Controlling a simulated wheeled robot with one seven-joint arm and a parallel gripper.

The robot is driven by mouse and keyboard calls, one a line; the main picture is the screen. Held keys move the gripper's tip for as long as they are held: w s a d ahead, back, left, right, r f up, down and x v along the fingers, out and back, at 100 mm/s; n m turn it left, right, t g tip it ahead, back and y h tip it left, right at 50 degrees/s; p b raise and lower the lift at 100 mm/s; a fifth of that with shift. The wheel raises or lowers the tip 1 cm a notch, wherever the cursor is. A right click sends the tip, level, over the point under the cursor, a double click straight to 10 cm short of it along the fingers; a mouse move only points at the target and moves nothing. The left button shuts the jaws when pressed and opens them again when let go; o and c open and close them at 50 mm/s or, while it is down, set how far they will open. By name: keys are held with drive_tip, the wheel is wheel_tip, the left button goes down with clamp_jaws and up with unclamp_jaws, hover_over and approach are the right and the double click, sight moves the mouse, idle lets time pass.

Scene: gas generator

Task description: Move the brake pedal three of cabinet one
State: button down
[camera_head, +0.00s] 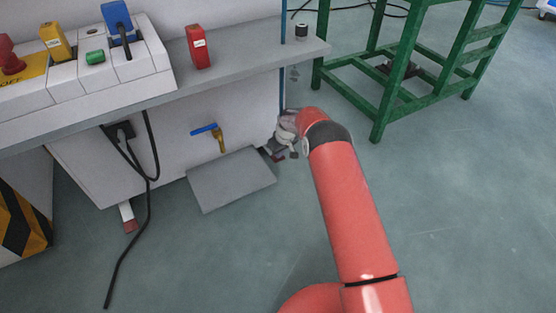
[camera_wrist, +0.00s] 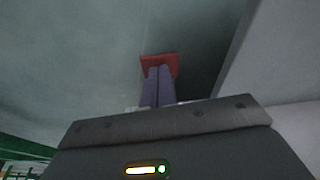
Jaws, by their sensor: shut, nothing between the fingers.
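My gripper (camera_head: 276,153) is low at the right end of the white cabinet (camera_head: 250,115), partly hidden by my wrist in the head view. In the wrist view the two fingers of my gripper (camera_wrist: 157,70) are together with nothing between them. A flat red piece (camera_wrist: 160,59), which looks like a brake pedal, shows just beyond the fingertips. I cannot tell whether they touch it. A similar red pedal (camera_head: 131,226) is on a white foot under the cabinet's left part in the head view. I cannot tell the pedals' numbers.
A grey plate (camera_head: 230,180) lies by the cabinet front, below a blue-handled valve (camera_head: 207,130). A black cable (camera_head: 148,190) hangs to the floor on the left. A green metal frame (camera_head: 376,120) stands at the right. The floor between frame and cabinet is open.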

sight(280, 160)
drive_tip(key=shift+f, duration=0.1)
idle(0.3)
drive_tip(key=shift+f, duration=2.25)
drive_tip(key=shift+r, duration=0.1)
drive_tip(key=s+d+p, duration=0.1)
drive_tip(key=s+d+r+p, duration=0.1)
drive_tip(key=p, duration=0.1)
drive_tip(key=shift+s, duration=0.15)
